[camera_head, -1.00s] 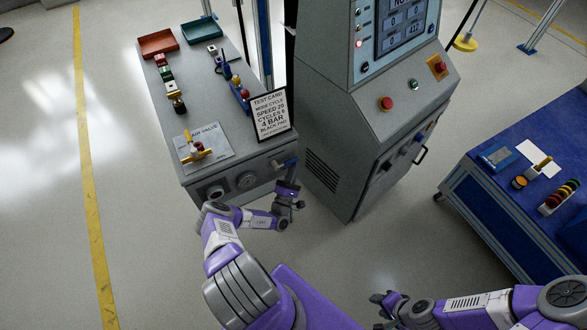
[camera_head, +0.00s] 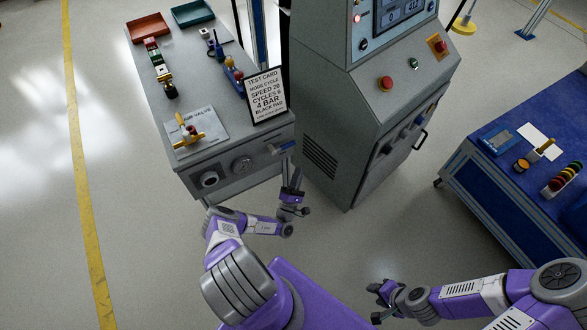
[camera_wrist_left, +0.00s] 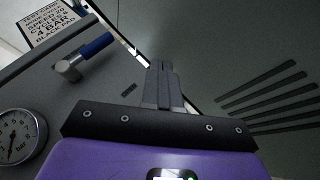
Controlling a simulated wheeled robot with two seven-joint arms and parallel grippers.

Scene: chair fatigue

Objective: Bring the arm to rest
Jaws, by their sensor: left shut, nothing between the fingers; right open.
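My left gripper (camera_head: 294,172) is shut and empty, with its fingers pointing up in the head view. It is in front of the grey bench's (camera_head: 230,181) right corner, by the gap to the grey machine. In the left wrist view the closed fingers (camera_wrist_left: 162,72) show against dark grey panels, right of a blue-handled lever (camera_wrist_left: 95,47); no contact is visible. My left arm (camera_head: 250,222) is bent, low in front of the bench. My right gripper (camera_head: 375,302) is open and empty over the floor, at the bottom centre right, with its arm reaching in from the right.
The grey machine (camera_head: 345,150) with a red button stands beyond my grippers. The bench holds a test card (camera_head: 266,96), a yellow-handled air valve (camera_head: 187,132) and trays. A pressure gauge (camera_wrist_left: 20,135) is close left of my left gripper. A blue table (camera_head: 480,200) stands right. Floor between is clear.

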